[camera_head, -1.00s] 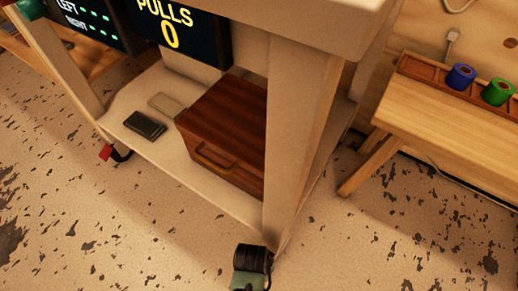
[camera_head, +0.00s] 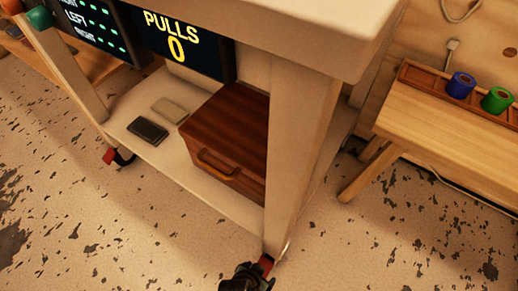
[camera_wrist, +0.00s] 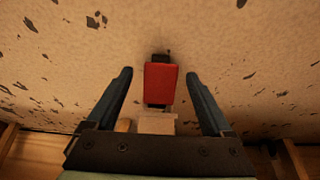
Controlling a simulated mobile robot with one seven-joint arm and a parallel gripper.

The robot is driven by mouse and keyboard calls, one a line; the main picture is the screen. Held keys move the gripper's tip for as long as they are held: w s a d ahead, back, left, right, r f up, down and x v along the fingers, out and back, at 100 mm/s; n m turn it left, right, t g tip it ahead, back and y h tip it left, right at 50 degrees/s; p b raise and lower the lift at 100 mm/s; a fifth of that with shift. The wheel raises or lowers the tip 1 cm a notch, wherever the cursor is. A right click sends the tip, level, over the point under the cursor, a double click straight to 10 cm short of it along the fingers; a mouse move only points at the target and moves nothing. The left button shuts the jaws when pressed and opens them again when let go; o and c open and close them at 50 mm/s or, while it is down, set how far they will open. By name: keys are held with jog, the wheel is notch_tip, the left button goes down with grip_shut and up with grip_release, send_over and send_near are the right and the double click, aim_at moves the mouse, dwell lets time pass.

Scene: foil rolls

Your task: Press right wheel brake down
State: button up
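The right wheel brake is a red pedal on the caster at the foot of the cart's near right leg. It shows in the head view (camera_head: 266,263) and in the wrist view (camera_wrist: 160,85). My gripper (camera_head: 240,281) is at the bottom edge of the head view, just left of and below the pedal. In the wrist view my gripper (camera_wrist: 160,75) is open, with one dark finger on each side of the pedal and visible gaps. I cannot tell its height above the pedal. The wheel is mostly hidden.
The cart's lower shelf (camera_head: 238,207) holds a brown drawer box (camera_head: 228,135) and two small flat items. Another red brake (camera_head: 112,156) is at the left leg. A wooden bench (camera_head: 430,120) with blue and green rolls stands right. Floor around the cart is clear.

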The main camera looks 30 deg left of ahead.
jog(key=p+v, duration=0.9)
jog(key=v, duration=0.4)
jog(key=shift+p, duration=0.3)
